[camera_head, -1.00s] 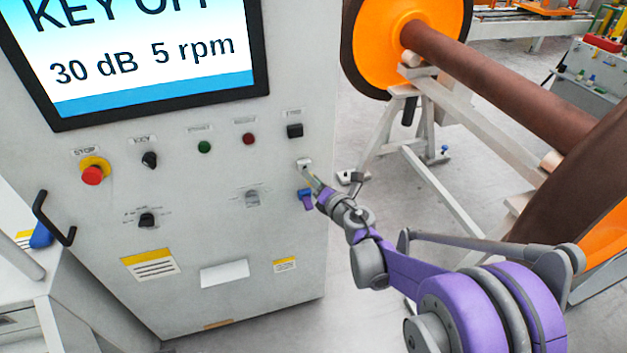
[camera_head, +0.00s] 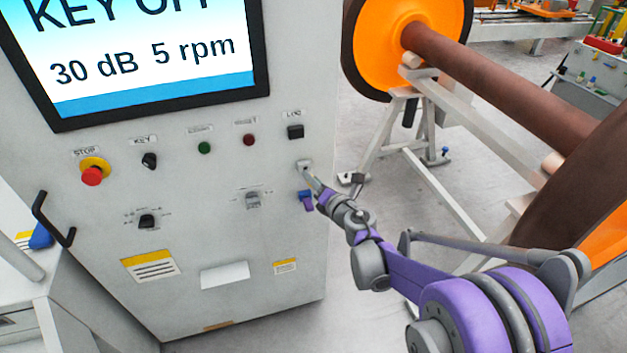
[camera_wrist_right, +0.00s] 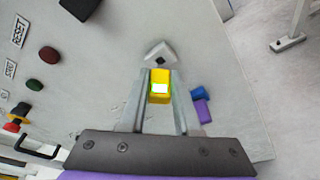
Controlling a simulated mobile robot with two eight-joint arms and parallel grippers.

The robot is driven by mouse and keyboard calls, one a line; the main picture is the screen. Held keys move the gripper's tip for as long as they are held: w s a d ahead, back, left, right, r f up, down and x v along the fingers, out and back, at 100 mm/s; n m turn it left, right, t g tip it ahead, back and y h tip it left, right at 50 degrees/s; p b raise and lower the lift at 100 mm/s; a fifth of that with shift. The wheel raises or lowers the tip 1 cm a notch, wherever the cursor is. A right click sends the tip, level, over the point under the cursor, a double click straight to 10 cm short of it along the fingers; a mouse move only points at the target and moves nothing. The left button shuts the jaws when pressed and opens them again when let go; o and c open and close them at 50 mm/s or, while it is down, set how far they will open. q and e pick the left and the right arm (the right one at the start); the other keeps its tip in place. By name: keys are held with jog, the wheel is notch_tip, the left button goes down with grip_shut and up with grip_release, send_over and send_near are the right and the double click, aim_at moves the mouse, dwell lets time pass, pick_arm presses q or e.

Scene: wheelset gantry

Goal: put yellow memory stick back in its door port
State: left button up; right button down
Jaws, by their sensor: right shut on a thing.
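The yellow memory stick (camera_wrist_right: 159,86) is between the two fingers of my right gripper (camera_wrist_right: 158,78) in the right wrist view, with a bright white patch on it. My right gripper is shut on it. The pale port block with a dark opening (camera_wrist_right: 160,54) lies just beyond the stick, roughly in line with it. A small gap seems to show between them. In the head view the port (camera_head: 304,167) is on the cabinet door, below a black square marked LOG. My right gripper (camera_head: 313,181) is close in front of it and hides the stick. My left gripper is not in view.
A blue and purple piece (camera_head: 306,199) protrudes from the door just below the port, close beside my right fingers. The cabinet door (camera_head: 215,235) carries knobs, buttons and a large screen (camera_head: 150,60). A wheelset (camera_head: 480,80) on a stand is to the right.

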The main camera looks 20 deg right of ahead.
jog(key=shift+b, duration=0.35)
dwell(0.7)
jog(key=shift+w, duration=1.2)
jog(key=shift+w, duration=0.15)
jog(key=c, duration=0.5)
grip_release()
jog(key=shift+c, duration=0.2)
jog(key=b+v, duration=0.1)
jog(key=v, duration=1)
jog(key=shift+a, duration=0.1)
